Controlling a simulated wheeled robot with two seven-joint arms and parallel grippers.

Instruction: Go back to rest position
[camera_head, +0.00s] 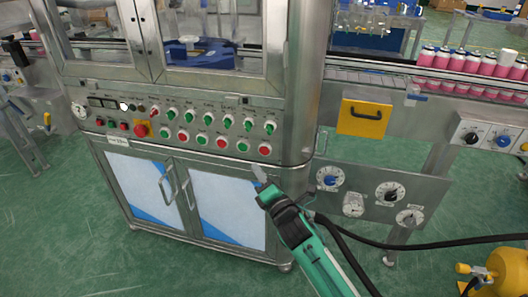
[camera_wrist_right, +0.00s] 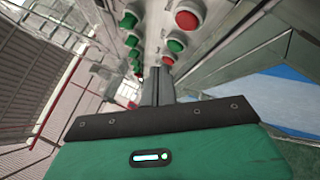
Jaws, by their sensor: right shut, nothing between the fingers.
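My right gripper (camera_head: 259,174) is in front of the machine's lower right front, just below the row of buttons, near the top of the right cabinet door. Its fingers are together with nothing between them; they also show in the right wrist view (camera_wrist_right: 157,85), pointing along the panel with green and red buttons (camera_wrist_right: 188,18). I cannot tell whether the fingertips touch the panel. My left gripper is not in either view.
The crimping machine's control panel (camera_head: 190,122) has several buttons and switches. Blue-and-white cabinet doors (camera_head: 228,207) are below. A conveyor with pink cans (camera_head: 465,62) runs at the right. A yellow tank (camera_head: 505,270) stands at the lower right. Green floor in front is open.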

